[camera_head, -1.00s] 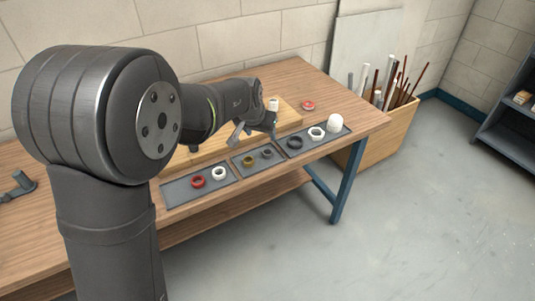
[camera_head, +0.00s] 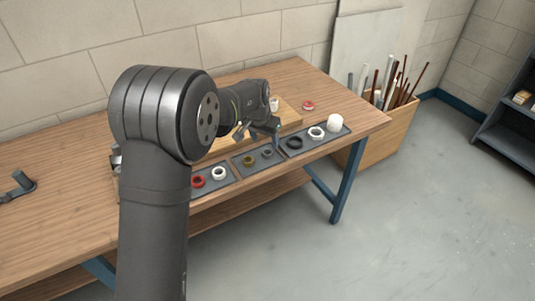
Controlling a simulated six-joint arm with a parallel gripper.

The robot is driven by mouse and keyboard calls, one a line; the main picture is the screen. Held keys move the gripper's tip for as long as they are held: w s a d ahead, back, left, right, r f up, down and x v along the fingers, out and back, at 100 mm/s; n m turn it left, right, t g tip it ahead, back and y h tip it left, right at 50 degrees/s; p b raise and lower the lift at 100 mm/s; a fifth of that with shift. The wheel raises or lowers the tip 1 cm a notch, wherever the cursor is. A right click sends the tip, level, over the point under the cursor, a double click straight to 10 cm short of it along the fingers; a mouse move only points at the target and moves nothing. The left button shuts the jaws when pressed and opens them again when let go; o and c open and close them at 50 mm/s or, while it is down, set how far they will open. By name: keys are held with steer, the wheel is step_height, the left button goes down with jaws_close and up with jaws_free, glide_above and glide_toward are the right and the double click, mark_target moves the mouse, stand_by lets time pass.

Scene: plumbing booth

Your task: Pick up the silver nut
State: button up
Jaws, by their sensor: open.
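A small grey nut (camera_head: 267,153), which looks like the silver nut, lies in the middle grey tray, to the right of a brass-coloured nut (camera_head: 249,161). My gripper (camera_head: 258,137) is open, with its fingers spread to left and right. In the picture it is just above and behind the grey nut. Its exact height over the tray cannot be told. No object shows between the fingers.
A red ring (camera_head: 198,182) and a white ring (camera_head: 219,173) lie in the left tray. A black ring (camera_head: 294,142), a white ring (camera_head: 317,133) and a white cap (camera_head: 334,123) are at the right. A wooden board (camera_head: 289,113) lies behind.

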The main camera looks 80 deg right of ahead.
mark_target(267, 149)
steer(key=shift+x, duration=3.15)
steer(key=shift+s+a, duration=0.1)
steer(key=shift+c, duration=0.5)
steer(key=c, duration=1)
